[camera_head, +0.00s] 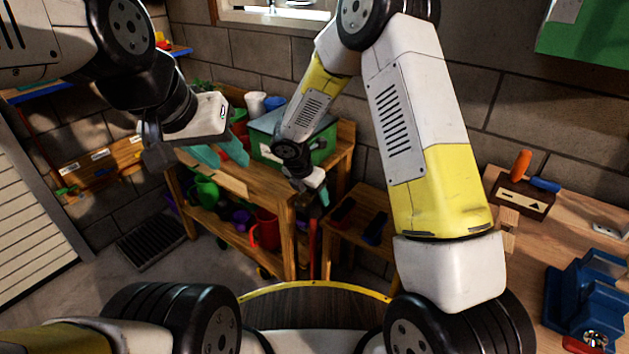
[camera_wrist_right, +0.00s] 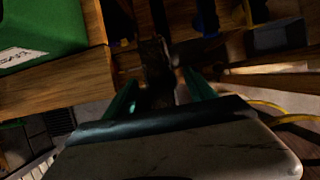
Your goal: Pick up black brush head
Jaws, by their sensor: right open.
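Two dark brush-like items lie on a low wooden table in the head view: one black with some red (camera_head: 343,212) and one dark blue-black (camera_head: 376,228). I cannot tell for sure which is the black brush head. My right gripper (camera_head: 314,190) is above and left of them, beside the workbench edge. In the right wrist view its teal fingers (camera_wrist_right: 162,92) are apart. A dark, blurred brownish item (camera_wrist_right: 156,60) shows beyond and between them, too dim to identify. My left gripper (camera_head: 220,154) is open and empty, in front of the workbench.
The wooden workbench (camera_head: 255,190) carries a green box (camera_head: 265,140), which also shows in the right wrist view (camera_wrist_right: 40,30). A red can (camera_head: 265,230) stands on its lower shelf. Another table at right holds a blue device (camera_head: 585,300) and a wooden block (camera_head: 522,195).

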